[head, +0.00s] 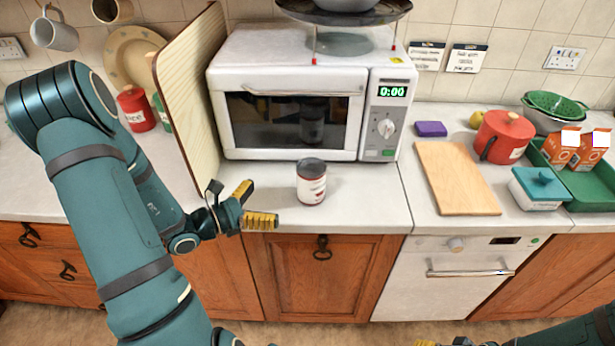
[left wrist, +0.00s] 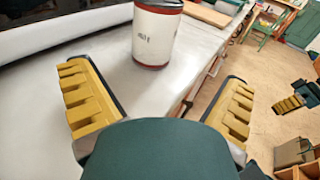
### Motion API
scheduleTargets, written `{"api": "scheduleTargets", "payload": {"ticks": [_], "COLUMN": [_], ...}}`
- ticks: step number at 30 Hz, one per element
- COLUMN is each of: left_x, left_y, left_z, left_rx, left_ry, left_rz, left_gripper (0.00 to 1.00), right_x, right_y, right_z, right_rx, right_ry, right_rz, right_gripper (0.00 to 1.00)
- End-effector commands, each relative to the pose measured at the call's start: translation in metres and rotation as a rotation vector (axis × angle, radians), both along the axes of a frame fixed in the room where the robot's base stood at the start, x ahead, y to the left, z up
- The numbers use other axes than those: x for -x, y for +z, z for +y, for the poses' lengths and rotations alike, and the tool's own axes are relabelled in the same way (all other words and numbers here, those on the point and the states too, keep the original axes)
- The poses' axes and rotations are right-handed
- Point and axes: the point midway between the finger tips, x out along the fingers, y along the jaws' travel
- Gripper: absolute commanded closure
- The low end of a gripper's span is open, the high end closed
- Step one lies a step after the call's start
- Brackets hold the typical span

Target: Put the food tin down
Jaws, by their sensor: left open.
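The food tin (head: 311,182), white with a dark lid and a red band, stands upright on the worktop in front of the microwave. Its lower part also shows in the left wrist view (left wrist: 156,35), beyond my fingers, and its base rests on the worktop. My left gripper (head: 262,205) is open and empty, to the left of the tin and apart from it. In the left wrist view its yellow fingers are wide apart (left wrist: 155,82). My right gripper (head: 444,342) is at the bottom edge, partly cut off; its fingers look apart, away from the tin.
The white microwave (head: 290,124) stands shut behind the tin. A tall ribbed board (head: 190,100) leans at its left, close to my left arm. A chopping board (head: 456,178), a red pot (head: 505,137) and a teal-lidded dish (head: 538,188) are on the right. The worktop's front edge is near.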

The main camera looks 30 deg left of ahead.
Motion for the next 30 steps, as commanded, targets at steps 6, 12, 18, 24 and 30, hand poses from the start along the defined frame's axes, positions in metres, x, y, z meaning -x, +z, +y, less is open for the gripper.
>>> {"api": "scheduleTargets", "payload": {"ticks": [6, 12, 18, 24, 30], "left_x": [0.007, -0.022, -0.055, -0.069, -0.090], "left_y": [-0.003, -0.004, -0.004, -0.004, -0.003], "left_z": [0.003, -0.010, -0.022, -0.028, -0.034], "left_rx": [0.029, 0.028, 0.028, 0.029, 0.027], "left_ry": [0.030, 0.026, 0.028, 0.031, 0.028], "left_rz": [-0.082, -0.088, -0.087, -0.084, -0.086], "left_gripper": [0.00, 0.00, 0.00, 0.00, 0.00], "right_x": [-0.002, -0.002, -0.002, -0.001, -0.001], "right_y": [0.007, 0.005, 0.004, 0.004, 0.002], "right_z": [-0.001, -0.001, 0.000, 0.000, 0.000], "right_rx": [0.001, 0.001, 0.001, 0.000, 0.000], "right_ry": [-0.005, -0.004, -0.004, -0.002, -0.002], "right_rz": [-0.004, -0.005, -0.004, -0.003, -0.002], "right_gripper": [0.53, 0.53, 0.53, 0.53, 0.53]}}
